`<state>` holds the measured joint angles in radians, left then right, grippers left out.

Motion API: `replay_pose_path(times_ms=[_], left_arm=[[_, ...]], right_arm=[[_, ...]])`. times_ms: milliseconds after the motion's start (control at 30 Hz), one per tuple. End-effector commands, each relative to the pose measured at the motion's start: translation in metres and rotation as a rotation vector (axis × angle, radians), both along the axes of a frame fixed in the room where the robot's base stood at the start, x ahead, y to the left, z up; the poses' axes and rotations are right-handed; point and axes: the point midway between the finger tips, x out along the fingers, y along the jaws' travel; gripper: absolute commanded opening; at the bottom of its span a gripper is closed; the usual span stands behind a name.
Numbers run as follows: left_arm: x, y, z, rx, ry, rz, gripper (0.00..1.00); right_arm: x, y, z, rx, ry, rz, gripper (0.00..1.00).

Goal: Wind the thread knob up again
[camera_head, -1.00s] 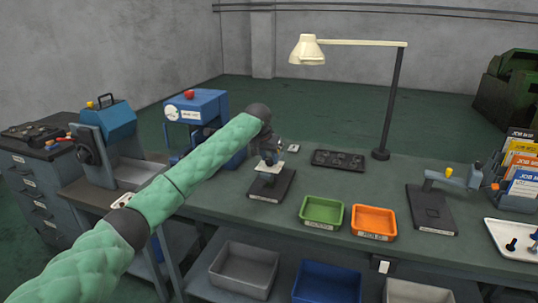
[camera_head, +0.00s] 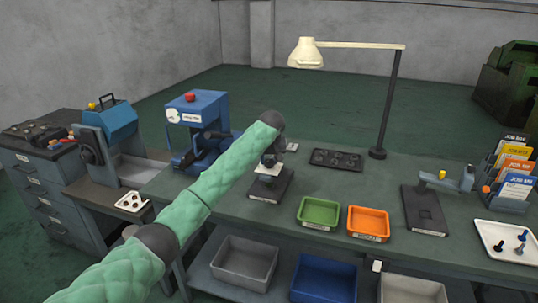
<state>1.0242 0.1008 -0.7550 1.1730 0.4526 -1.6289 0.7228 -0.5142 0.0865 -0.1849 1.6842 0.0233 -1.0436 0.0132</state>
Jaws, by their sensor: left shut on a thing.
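My left arm reaches in from the lower left, and its gripper (camera_head: 269,160) is at the top of a small dark stand (camera_head: 272,188) with a pale plate (camera_head: 269,168). The gripper is small in the picture and partly covered by my own wrist. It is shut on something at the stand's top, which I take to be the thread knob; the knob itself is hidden. My right gripper is not in view.
Green (camera_head: 324,212) and orange (camera_head: 368,222) bins stand at the bench's front edge. A lamp (camera_head: 306,52) and dark tray (camera_head: 336,159) stand behind. A blue machine (camera_head: 206,106) is left; another fixture (camera_head: 426,212) and white tray (camera_head: 505,242) are right.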

Motion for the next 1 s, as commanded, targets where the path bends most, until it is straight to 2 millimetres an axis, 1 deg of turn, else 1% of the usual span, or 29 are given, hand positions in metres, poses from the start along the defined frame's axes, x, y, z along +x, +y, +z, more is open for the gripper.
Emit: replay_pose_path(times_ms=[33, 200, 433, 700, 1000], left_arm=[[0.0, -0.001, 0.004, -0.001, 0.001, 0.041, 0.13], [0.0, -0.003, 0.003, -0.002, 0.002, 0.189, 0.13], [0.001, -0.003, 0.003, -0.001, 0.0, 0.349, 0.13], [0.001, -0.003, 0.001, 0.0, 0.0, 0.459, 0.13], [0.001, -0.003, 0.001, 0.0, -0.001, 0.491, 0.13]], right_arm=[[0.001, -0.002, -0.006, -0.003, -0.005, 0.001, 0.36], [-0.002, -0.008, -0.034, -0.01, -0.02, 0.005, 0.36], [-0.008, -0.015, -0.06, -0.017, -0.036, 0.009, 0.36], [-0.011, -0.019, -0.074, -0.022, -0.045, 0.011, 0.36], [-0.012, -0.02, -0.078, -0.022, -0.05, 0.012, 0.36]])
